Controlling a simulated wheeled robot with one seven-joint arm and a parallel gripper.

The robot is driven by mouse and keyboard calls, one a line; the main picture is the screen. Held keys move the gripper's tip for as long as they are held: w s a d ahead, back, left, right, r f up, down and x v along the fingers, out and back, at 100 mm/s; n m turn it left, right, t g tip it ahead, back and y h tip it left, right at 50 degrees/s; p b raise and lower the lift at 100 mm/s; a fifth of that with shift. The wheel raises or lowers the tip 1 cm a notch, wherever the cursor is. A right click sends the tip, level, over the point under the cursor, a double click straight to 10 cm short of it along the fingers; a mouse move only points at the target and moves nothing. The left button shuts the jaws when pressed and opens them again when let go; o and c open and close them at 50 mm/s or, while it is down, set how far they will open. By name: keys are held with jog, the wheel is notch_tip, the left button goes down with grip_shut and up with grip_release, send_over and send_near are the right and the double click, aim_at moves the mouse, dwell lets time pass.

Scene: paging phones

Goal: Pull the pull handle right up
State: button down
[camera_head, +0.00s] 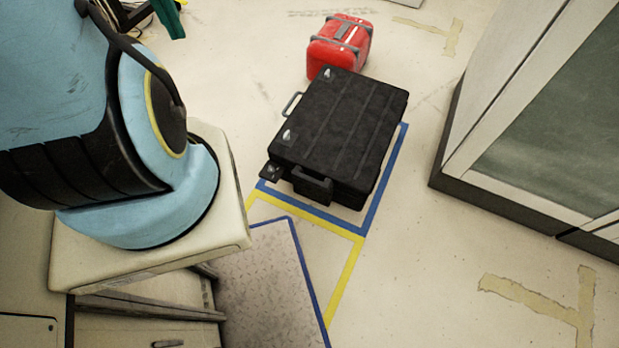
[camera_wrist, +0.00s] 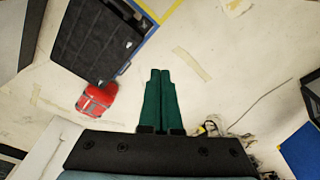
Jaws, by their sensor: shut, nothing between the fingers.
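A black case (camera_head: 341,130) lies flat on the floor in the head view. A black handle (camera_head: 313,187) is on its near end and a grey handle (camera_head: 291,104) is on its left side. I cannot tell which is the pull handle. The case also shows at the upper left of the wrist view (camera_wrist: 88,40), without a clear view of its handles. My gripper (camera_wrist: 160,72) has green fingers, shut together and empty, well apart from the case. In the head view only a green part of it shows at the top left edge.
A red case (camera_head: 340,45) stands just beyond the black case. Blue tape (camera_head: 385,180) marks the floor around it. A metal plate (camera_head: 262,285) lies nearer, and a large cabinet (camera_head: 540,120) stands at the right. The floor between case and cabinet is clear.

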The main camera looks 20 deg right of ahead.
jog(key=c, duration=1.6)
grip_release()
jog(key=c, duration=1.4)
grip_release()
jog(key=shift+f, duration=0.2)
jog(key=o, duration=0.7)
jog(key=w+d+f+m+b, duration=0.1)
jog(key=d+f+m+b, duration=0.1)
jog(key=f+b, duration=0.2)
jog(key=w+d+f+m+b, duration=0.1)
jog(key=d+f+m+b, duration=0.1)
jog(key=f+b, duration=0.2)
jog(key=w+d+f+m+g+b, duration=0.1)
jog(key=d+f+m+b, duration=0.1)
jog(key=f, duration=0.5)
jog(key=shift+w+f+m+b, duration=0.1)
jog(key=shift+m+b, duration=0.5)
jog(key=shift+b, duration=0.35)
jog(key=m+g+y+b, duration=0.2)
jog(key=m+b, duration=1.6)
jog(key=b, duration=0.7)
send_near(311, 179)
jog(key=f+b, duration=0.1)
jog(key=f, duration=0.2)
jog(key=f+b, duration=0.1)
jog(key=f, duration=0.2)
jog(key=s+a+f+b, duration=0.1)
jog(key=f, duration=0.1)
jog(key=shift+a+f+b, duration=0.15)
jog(key=shift+f+b, duration=0.25)
